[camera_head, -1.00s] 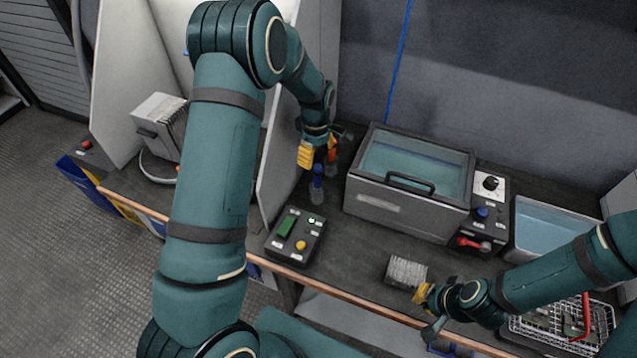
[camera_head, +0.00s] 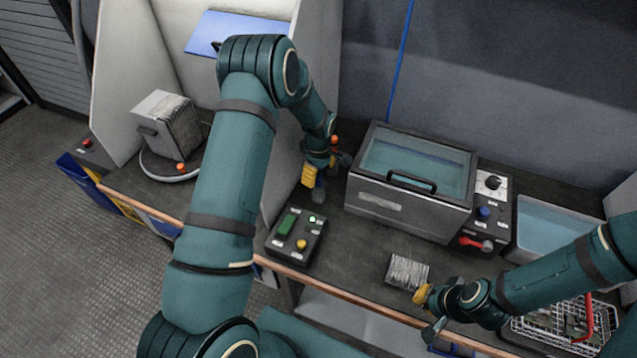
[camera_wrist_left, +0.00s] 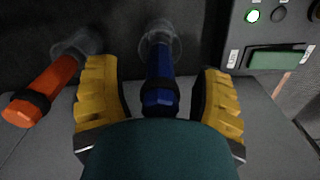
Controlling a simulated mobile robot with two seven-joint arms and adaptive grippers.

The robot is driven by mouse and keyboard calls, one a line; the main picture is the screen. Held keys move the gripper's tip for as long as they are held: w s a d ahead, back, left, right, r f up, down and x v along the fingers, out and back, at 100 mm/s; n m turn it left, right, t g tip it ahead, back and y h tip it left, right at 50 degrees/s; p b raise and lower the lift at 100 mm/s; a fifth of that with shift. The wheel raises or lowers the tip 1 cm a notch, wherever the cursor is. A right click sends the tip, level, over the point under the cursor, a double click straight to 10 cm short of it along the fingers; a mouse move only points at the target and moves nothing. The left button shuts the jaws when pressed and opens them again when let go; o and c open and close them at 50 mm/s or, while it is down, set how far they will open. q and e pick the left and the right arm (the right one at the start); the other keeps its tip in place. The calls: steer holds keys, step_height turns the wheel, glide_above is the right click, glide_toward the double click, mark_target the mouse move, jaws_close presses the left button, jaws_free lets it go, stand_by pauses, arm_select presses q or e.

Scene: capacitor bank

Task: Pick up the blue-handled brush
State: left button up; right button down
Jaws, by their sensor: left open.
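The blue-handled brush (camera_wrist_left: 160,88) stands between my left gripper's two yellow fingers in the left wrist view, with a clear gap on each side. Its round, translucent lower end shows beyond the handle. My left gripper (camera_head: 313,178) is open, pointing down at the brush's place; it also shows in the left wrist view (camera_wrist_left: 160,108). In the head view the gripper mostly hides the brush. My right gripper (camera_head: 424,296) is by the grey finned block (camera_head: 407,272) at the bench front; I cannot tell whether it grips anything.
An orange-handled brush (camera_wrist_left: 42,92) stands just left of the left gripper. A control box (camera_head: 297,238) with a green switch lies close in front. A lidded tank (camera_head: 405,210) is to the right, and a light upright panel (camera_head: 283,190) is to the left.

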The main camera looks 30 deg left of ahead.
arm_select(q)
jaws_close()
steer(key=shift+r, duration=0.1)
